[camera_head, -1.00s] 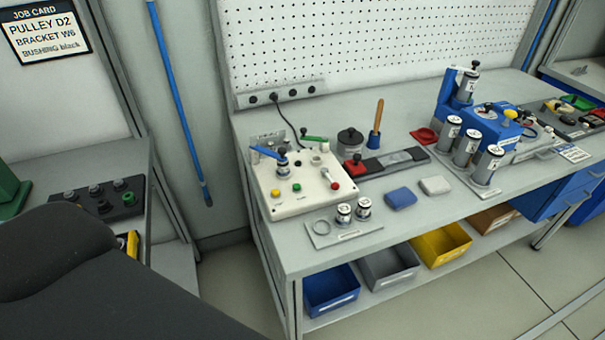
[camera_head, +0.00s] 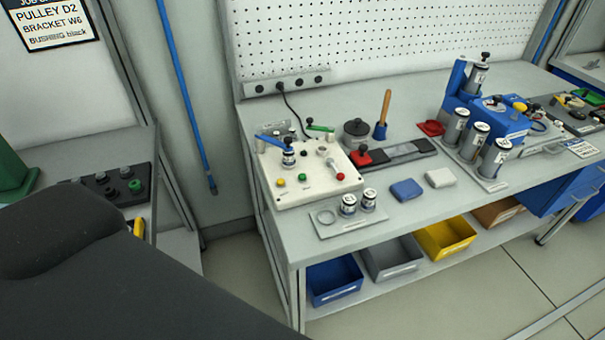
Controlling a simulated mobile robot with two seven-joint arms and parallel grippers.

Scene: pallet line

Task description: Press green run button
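A dark control box (camera_head: 146,178) stands on the grey bench at the left, with several round buttons on its top. A green button (camera_head: 135,187) sits near its right end. A white panel box (camera_head: 318,187) on the middle bench carries a yellow button (camera_head: 281,182), another green button (camera_head: 302,177) and a red button (camera_head: 340,176) along its front. I cannot read the labels, so I cannot tell which green button is the run button. Neither of my grippers is in view. A dark rounded part of my own body covers the lower left and hides the near side of the dark control box.
A plate with two small canisters (camera_head: 348,205) lies in front of the white panel box. A blue block (camera_head: 406,189) and a white block (camera_head: 439,178) lie to its right. Blue (camera_head: 335,297), grey and yellow (camera_head: 447,257) bins sit below. A blue pole (camera_head: 187,100) stands between the benches.

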